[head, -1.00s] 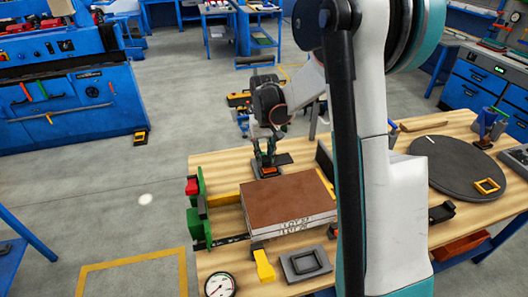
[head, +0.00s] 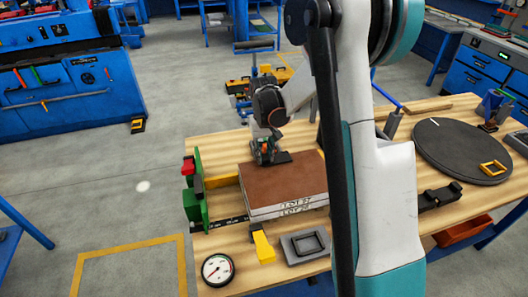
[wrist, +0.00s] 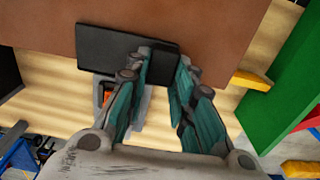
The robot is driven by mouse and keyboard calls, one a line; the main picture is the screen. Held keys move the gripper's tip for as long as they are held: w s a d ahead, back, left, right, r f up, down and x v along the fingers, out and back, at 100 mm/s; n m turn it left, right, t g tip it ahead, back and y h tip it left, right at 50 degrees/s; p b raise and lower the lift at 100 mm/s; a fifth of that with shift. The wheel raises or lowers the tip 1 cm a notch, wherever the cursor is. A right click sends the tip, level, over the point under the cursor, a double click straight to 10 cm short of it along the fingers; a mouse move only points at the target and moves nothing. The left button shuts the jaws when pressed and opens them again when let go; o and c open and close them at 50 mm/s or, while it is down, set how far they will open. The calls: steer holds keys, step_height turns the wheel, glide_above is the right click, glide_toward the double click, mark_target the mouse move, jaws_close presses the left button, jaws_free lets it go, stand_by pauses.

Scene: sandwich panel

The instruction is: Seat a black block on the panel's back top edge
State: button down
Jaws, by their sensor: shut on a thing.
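The sandwich panel (head: 280,178) is a brown-topped slab with pale sides and LOT labels on its front; it lies on the wooden bench and shows in the wrist view (wrist: 225,30). My gripper (head: 265,157) is over its back edge, and in the wrist view its fingers (wrist: 167,62) point at that edge. The gripper is shut on a flat black block (head: 284,157). In the wrist view the block (wrist: 105,48) sticks out to the left of the fingers and overlaps the panel's edge. Whether it touches the panel, I cannot tell.
A green bracket (head: 193,206) with a red part and a yellow bar (head: 222,181) stand left of the panel. A yellow-handled tool (head: 262,246), a grey tray (head: 306,243) and a gauge (head: 217,270) lie in front. A dark turntable (head: 455,150) is at right.

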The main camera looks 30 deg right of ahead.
steer(key=c, duration=1.3)
jaws_free()
step_height(320, 180, up, 12)
steer(key=shift+r, duration=0.1)
